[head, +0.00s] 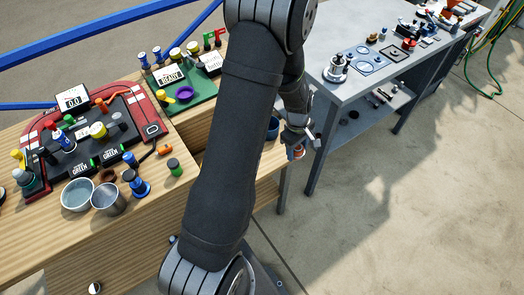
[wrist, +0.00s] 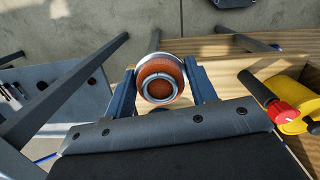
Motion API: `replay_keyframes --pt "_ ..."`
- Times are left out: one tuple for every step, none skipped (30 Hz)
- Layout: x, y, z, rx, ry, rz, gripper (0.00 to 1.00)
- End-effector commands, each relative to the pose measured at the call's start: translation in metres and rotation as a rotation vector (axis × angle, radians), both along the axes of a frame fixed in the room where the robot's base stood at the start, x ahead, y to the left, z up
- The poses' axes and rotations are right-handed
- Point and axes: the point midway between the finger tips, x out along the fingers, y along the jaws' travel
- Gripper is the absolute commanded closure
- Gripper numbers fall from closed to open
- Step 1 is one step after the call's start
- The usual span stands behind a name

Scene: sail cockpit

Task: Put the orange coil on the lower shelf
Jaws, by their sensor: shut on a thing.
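The orange coil (wrist: 174,92) is a round orange piece with a pale metal ring, seen end-on in the wrist view. My gripper (wrist: 160,75) is shut on it, with one dark finger on each side. In the head view my gripper (head: 303,135) is at the right end of the wooden bench, and a little of the coil (head: 298,154) shows below it. The lower shelf (head: 358,128) is under the grey table to the right, apart from the coil. My arm hides part of the bench.
The grey table (head: 345,85) carries several small items on top, and its legs frame the shelf. Small dark items lie on the shelf. The wooden bench (head: 150,220) is crowded at left with pots, a red tray and a green board.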

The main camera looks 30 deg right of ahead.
Motion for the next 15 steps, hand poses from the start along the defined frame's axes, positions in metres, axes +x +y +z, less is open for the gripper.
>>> replay_keyframes --pt "0.013 0.002 -0.008 0.002 0.001 0.007 0.75" --pt "0.020 0.003 -0.012 0.002 0.001 0.006 0.75" --pt "0.029 0.006 -0.018 0.003 0.001 0.007 0.75" --pt "0.036 0.006 -0.022 0.002 0.000 0.006 0.75" --pt "0.043 0.007 -0.026 0.002 0.001 0.006 0.75" --pt "0.052 0.009 -0.031 0.002 0.001 0.006 0.75" --pt "0.058 0.009 -0.035 0.001 0.000 0.005 0.75" --pt "0.064 0.010 -0.039 0.002 0.000 0.005 0.75" --pt "0.071 0.011 -0.043 0.001 0.000 0.005 0.75" --pt "0.076 0.012 -0.046 0.000 0.000 0.004 0.75" --pt "0.081 0.013 -0.049 0.000 0.000 0.004 0.75" --pt "0.085 0.013 -0.051 0.000 0.000 0.003 0.75" --pt "0.088 0.013 -0.053 0.000 0.000 0.003 0.75" --pt "0.090 0.014 -0.054 0.000 0.000 0.002 0.75" --pt "0.093 0.014 -0.056 0.000 0.000 0.001 0.75"
